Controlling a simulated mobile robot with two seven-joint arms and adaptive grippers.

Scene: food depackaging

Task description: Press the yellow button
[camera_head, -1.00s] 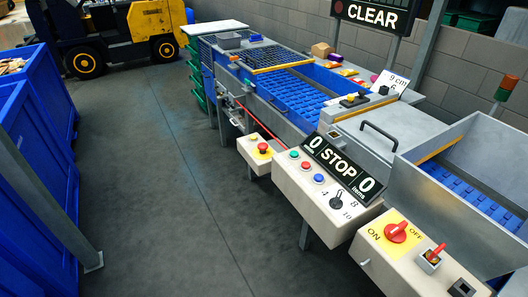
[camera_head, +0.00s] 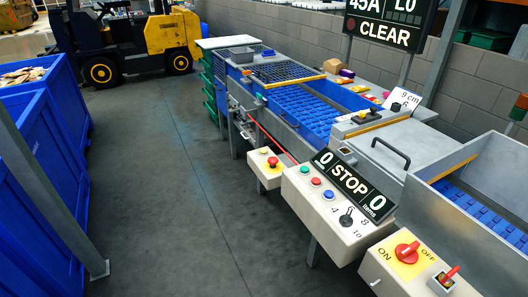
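Neither of my grippers is in view. A small cream control box (camera_head: 266,180) on the machine's near side carries a red mushroom button (camera_head: 272,161) on a yellow base. A small yellow spot (camera_head: 263,151) shows at the back of that box; it is too small to tell whether it is a separate button. The larger cream panel (camera_head: 323,220) beside it has a green button (camera_head: 304,169), a red button (camera_head: 316,181), a blue button (camera_head: 328,194) and a black selector knob (camera_head: 346,218). Its display (camera_head: 348,185) reads 0 STOP 0.
A box with a red ON/OFF switch (camera_head: 406,251) stands at the lower right. The conveyor machine has a blue belt (camera_head: 305,106). Blue bins (camera_head: 40,170) stand at the left, and a yellow forklift (camera_head: 170,35) at the back. The grey floor (camera_head: 165,190) between is clear.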

